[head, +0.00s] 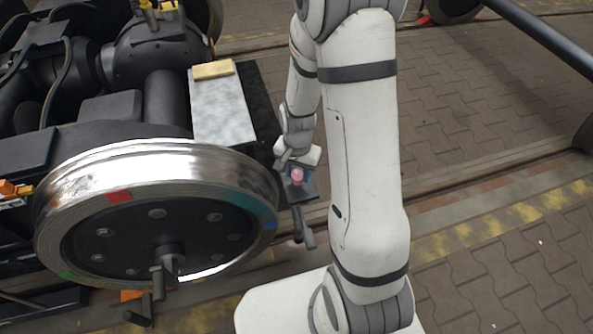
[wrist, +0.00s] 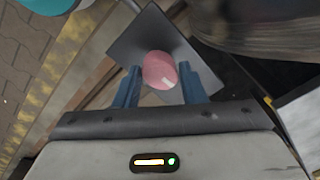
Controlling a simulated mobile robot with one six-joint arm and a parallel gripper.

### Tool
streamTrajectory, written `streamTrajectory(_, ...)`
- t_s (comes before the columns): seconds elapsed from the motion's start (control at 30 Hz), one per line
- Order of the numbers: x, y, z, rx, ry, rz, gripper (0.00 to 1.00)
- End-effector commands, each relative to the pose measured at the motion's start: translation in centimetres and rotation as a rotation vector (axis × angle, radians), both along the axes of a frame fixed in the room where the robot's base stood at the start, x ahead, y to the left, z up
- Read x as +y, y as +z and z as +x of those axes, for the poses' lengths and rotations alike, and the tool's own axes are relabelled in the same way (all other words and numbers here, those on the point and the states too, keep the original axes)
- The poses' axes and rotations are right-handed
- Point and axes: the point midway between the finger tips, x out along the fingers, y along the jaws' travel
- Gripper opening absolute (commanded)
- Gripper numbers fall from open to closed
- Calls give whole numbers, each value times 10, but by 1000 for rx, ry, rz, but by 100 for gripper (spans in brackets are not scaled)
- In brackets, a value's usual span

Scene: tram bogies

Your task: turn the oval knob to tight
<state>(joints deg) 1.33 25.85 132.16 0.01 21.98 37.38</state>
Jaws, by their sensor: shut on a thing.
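The oval knob (wrist: 159,70) is pink and sits on a dark, flat square plate (wrist: 150,33) in the wrist view. In the head view the knob (head: 297,176) shows small, to the right of the large wheel. My gripper (wrist: 160,88) has its two blue fingers on either side of the knob and is shut on it. In the head view my gripper (head: 290,163) is at the plate, partly hidden by its own wrist. No tight mark can be made out.
A shiny steel wheel (head: 150,160) with coloured marks stands close to the left of my gripper. A grey box top (head: 222,108) bears a tan block (head: 213,70). A dark handle (head: 303,228) hangs below the plate. Paved floor (head: 480,120) lies open at right.

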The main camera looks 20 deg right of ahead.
Motion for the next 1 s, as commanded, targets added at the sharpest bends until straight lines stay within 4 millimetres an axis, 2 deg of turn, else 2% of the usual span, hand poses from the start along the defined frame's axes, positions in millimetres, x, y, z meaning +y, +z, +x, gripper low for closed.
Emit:
streamTrajectory(0.1, 0, 0, 0, 0, 0, 0, 14)
streamTrajectory(0.4, 0, 1, 0, 0, 90, 0, 14)
streamTrajectory(0.6, 0, 0, 0, 0, 91, 0, 14)
streamTrajectory(0.63, 0, 0, 0, 0, 91, 0, 38)
streamTrajectory(0.87, 1, 0, 0, 0, 91, 0, 57)
streamTrajectory(1.0, 1, 0, 0, 0, 91, 0, 59)
